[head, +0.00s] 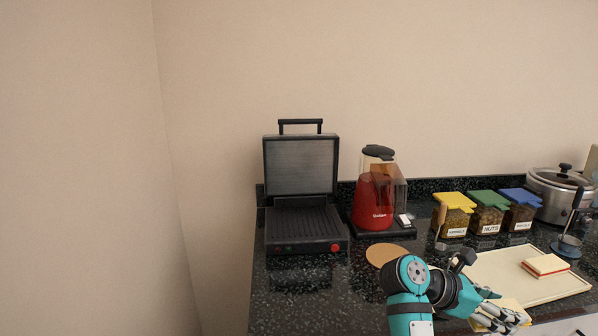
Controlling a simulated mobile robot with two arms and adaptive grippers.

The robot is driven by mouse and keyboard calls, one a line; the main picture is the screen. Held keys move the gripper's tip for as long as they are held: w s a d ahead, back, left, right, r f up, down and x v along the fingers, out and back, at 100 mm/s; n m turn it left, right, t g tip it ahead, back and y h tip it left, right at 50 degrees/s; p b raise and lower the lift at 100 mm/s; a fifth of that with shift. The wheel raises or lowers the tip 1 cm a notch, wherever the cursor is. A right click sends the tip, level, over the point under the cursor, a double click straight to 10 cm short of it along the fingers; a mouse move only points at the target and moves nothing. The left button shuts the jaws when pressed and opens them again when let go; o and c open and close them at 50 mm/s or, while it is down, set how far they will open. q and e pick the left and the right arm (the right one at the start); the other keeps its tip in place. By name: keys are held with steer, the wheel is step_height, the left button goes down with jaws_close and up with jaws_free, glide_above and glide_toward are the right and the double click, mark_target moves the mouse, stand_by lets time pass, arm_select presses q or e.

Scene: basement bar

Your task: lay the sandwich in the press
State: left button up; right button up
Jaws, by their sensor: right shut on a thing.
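The press (302,222) stands open on the dark counter at centre left, its ridged lower plate bare and its lid raised against the wall side. My right gripper (507,316) is low at the right, by the near edge of a cream board. It is shut on a pale sandwich (514,304), which is largely hidden by the fingers. Another sandwich (545,266), with a red filling edge, lies on the cream board (494,268). My left gripper is not in view.
Jars with yellow (453,219), green (488,217) and blue lids (521,212) and a steel cooker (556,189) line the back. Counter before the press is clear.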

steer(key=s+d+r+m+g, duration=0.2)
steer(key=s+d+r, duration=0.2)
steer(key=d+r, duration=0.25)
steer(key=s+d+r+m+g+y, duration=0.1)
steer(key=s+d+r+g, duration=0.15)
steer(key=d+r, duration=0.4)
steer(key=s+d+r+m+g, duration=0.15)
steer(key=s+d+r, duration=0.3)
steer(key=d, duration=0.45)
steer(key=w+a+f+n+t+y, duration=0.1)
steer(key=w+a+f+n+t, duration=0.2)
steer(key=a+f+n+t, duration=0.5)
steer(key=w+a+f+n+t, duration=0.25)
steer(key=a+f+t, duration=0.3)
steer(key=a, duration=0.35)
steer(key=s+a+f+n+t+y, duration=0.25)
steer(key=a+f+n, duration=0.2)
steer(key=a, duration=0.25)
steer(key=s+a+f+n+t+y, duration=0.1)
steer(key=a+f+n+t+y, duration=0.2)
steer(key=a+f, duration=0.35)
steer(key=s+a+r+m+g+p, duration=0.1)
steer(key=s+a+r, duration=0.1)
steer(key=a, duration=0.7)
steer(key=shift+a+r, duration=0.35)
steer(key=shift+r, duration=0.15)
steer(key=shift+h, duration=0.25)
